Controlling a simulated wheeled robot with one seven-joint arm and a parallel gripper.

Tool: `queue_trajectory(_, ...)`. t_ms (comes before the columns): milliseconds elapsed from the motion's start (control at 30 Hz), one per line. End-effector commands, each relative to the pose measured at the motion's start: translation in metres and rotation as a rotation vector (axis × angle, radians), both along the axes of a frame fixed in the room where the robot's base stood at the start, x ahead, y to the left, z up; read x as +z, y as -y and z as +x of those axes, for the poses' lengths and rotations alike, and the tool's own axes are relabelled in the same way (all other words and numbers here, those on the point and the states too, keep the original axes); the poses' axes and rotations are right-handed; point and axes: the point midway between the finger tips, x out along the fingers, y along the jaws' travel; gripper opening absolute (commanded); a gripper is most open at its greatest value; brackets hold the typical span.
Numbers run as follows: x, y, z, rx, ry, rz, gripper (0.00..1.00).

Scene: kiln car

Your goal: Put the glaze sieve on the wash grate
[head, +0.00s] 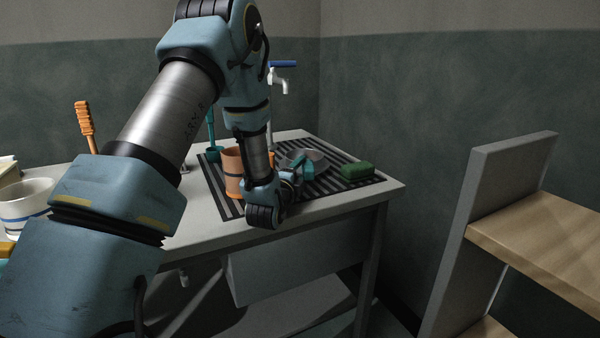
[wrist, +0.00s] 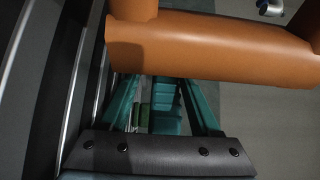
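The wash grate (head: 232,205) is a dark slatted panel on the sink counter. A grey, shallow, bowl-like thing (head: 316,156), which looks like the glaze sieve, is at the grate's back middle, partly hidden by my gripper. I cannot tell whether it rests on the slats. My gripper (head: 307,168) reaches low over the grate beside it. In the wrist view its two teal fingers (wrist: 163,92) stand apart, with a teal piece between them. An orange cup hides the fingertips, so I cannot tell whether they hold anything.
The orange cup (head: 234,173) stands left of my gripper and also crosses the wrist view (wrist: 215,48). A green sponge (head: 357,171) lies on the grate's right part. A tap (head: 283,85) rises behind. A white bowl (head: 27,200) is at far left; a wooden shelf (head: 535,228) stands right.

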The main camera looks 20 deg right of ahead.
Motion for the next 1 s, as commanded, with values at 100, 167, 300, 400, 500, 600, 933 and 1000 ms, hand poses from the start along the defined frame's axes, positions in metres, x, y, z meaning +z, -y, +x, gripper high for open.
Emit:
queue_trajectory(100,0.001,0.000,0.000,0.000,0.000,0.000,0.72)
queue_trajectory(167,0.001,0.000,0.000,0.000,0.000,0.000,0.72)
queue_trajectory(300,0.001,0.000,0.000,0.000,0.000,0.000,0.72)
queue_trajectory(400,0.006,0.000,0.000,0.000,-0.001,-0.001,0.72)
queue_trajectory(500,0.001,-0.009,-0.011,0.000,-0.002,0.001,0.72)
queue_trajectory(600,0.001,-0.022,-0.026,-0.001,-0.002,0.001,0.72)
queue_trajectory(933,0.001,-0.065,-0.076,-0.001,-0.002,0.001,0.72)
queue_trajectory(1000,0.001,-0.071,-0.082,-0.001,-0.002,0.001,0.72)
